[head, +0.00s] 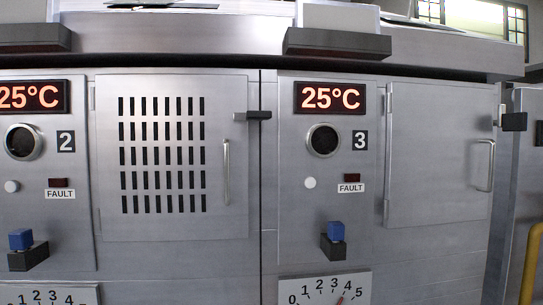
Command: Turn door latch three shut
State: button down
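Cabinet door three (440,150) is a plain grey metal panel in the right part of the head view, beside the black "3" label (360,140). It looks flush with the cabinet front. Its latch three (514,122) sits at the upper right edge of the door, a black block on a small silver mount. The black block lies to the right of the mount; I cannot tell whether it is turned across the door edge. A silver bar handle (487,165) is on the door below the latch. My gripper is not in view.
Slotted door two (215,170) has its own dark latch (258,115) at its right edge. A blue-topped switch (333,237) and a dial (325,290) are below display three (330,97). A yellow rail (530,262) stands at the lower right. A ledge (180,30) juts out above.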

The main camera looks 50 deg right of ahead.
aim_at(517, 121)
jog(key=z, duration=2.2)
